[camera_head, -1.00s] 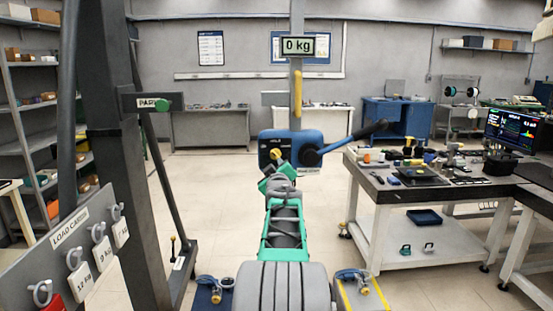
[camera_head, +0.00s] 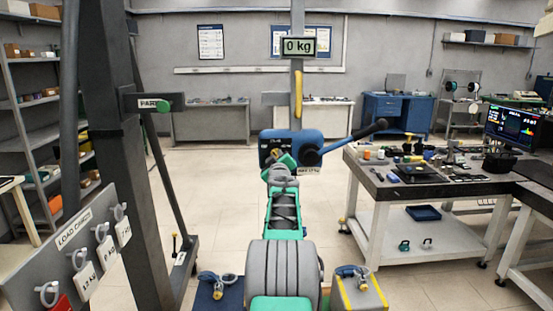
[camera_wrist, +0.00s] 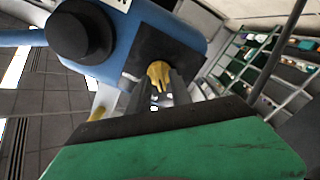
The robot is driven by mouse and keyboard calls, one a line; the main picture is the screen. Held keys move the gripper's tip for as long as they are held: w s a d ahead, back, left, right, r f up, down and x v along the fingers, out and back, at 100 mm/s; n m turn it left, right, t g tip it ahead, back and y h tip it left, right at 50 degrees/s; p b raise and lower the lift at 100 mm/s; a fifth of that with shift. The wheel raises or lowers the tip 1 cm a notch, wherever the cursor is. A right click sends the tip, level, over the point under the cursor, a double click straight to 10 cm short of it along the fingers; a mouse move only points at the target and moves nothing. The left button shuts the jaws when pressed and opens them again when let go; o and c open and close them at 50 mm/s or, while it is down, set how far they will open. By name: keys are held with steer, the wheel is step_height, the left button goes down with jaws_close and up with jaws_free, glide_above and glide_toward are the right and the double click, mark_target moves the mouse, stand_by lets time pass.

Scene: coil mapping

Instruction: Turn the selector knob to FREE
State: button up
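The yellow selector knob (camera_wrist: 158,74) sits on a dark square plate on the blue hoist body (camera_wrist: 140,28) in the wrist view. My gripper (camera_wrist: 155,88) points at it, with one grey finger on each side of the knob's lower part. The fingers stand apart; I cannot tell whether they touch the knob. The lettering on the hoist body is too small to read, so the knob's setting is unclear.
A blue lever (camera_head: 350,140) with a black grip reaches out to the right of the hoist. A display (camera_head: 299,46) reading 0 kg hangs above.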

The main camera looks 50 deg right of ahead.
jaws_close()
steer(key=shift+f+m+b, duration=0.1)
steer(key=shift+m+b, duration=0.2)
steer(key=shift+b, duration=0.25)
steer(key=shift+m+b, duration=2.65)
steer(key=shift+m, duration=0.85)
steer(key=shift+o, duration=1.2)
jaws_free()
